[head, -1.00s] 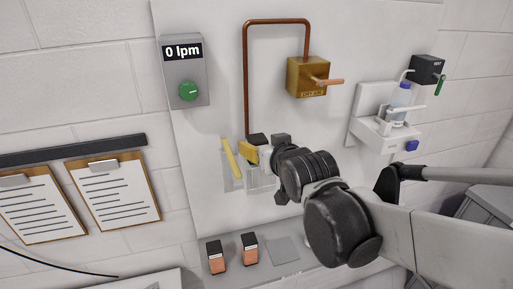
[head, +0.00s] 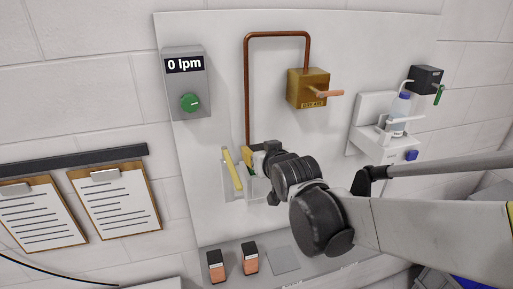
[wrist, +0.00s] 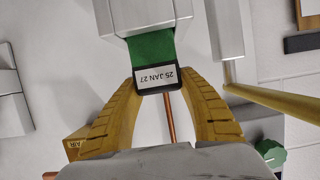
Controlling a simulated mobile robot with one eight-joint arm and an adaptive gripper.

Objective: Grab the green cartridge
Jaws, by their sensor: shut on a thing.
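The green cartridge (wrist: 152,48) has a black end with a white label reading "25 JAN 27". In the wrist view its far part goes into a light grey housing (wrist: 145,15). My gripper (wrist: 158,85) has its yellow fingers closed on both sides of the black end. In the head view my gripper (head: 258,156) is at the clear and white holder on the wall panel, and a small bit of green (head: 249,169) shows there. The rest of the cartridge is hidden by my gripper and wrist.
A yellow bar (head: 231,168) stands close to the left of my gripper. A copper pipe (head: 247,90) runs down behind it from a brass valve box (head: 308,90). Two orange-and-black cartridges (head: 249,258) stand on the shelf below. A flow meter (head: 188,85) reads "0 lpm".

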